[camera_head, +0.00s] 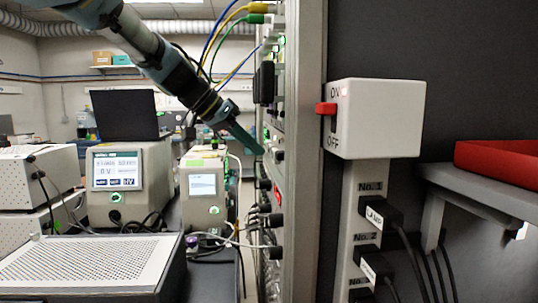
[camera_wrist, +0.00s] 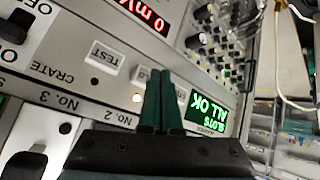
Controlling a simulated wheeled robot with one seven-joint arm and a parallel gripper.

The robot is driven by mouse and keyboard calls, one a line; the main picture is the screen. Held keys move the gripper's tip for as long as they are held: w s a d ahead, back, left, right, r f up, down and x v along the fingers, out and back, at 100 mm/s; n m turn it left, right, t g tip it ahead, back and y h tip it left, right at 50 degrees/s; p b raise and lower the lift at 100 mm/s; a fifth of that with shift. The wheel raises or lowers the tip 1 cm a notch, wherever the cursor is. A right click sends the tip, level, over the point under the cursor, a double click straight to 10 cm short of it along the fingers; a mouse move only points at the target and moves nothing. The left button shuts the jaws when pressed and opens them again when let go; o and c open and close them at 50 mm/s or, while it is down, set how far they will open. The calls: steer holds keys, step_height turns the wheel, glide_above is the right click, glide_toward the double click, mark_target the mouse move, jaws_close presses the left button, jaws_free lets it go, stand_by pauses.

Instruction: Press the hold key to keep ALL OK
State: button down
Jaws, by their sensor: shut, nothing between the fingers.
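In the wrist view the rack panel appears upside down. A small display (camera_wrist: 208,104) glows green with "SLOTS ALL OK". A white key (camera_wrist: 141,76) sits left of my gripper's fingertips; its label is partly hidden by them, so I cannot read it whole. A white TEST key (camera_wrist: 103,56) is further left. My gripper (camera_wrist: 160,74) is shut and empty, its dark green fingers over the panel between the part-hidden key and the display. I cannot tell if the tips touch. In the head view my gripper (camera_head: 260,151) reaches the edge-on rack front (camera_head: 282,150).
A white ON/OFF box (camera_head: 378,118) with a red switch is fixed right of the rack. Black plugs and cables (camera_head: 268,221) stick out below my gripper. Bench instruments (camera_head: 128,185) stand at left. A red tray (camera_head: 497,162) lies on a shelf at right.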

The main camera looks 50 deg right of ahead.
steer(key=shift+w+a, duration=0.15)
steer(key=shift+a, duration=0.05)
steer(key=shift+w+a+b, duration=0.6)
steer(key=shift+w+a, duration=0.2)
steer(key=shift+a, duration=0.2)
steer(key=shift+w+a+b, duration=0.55)
steer(key=shift+w+a, duration=0.25)
steer(key=shift+a, duration=0.15)
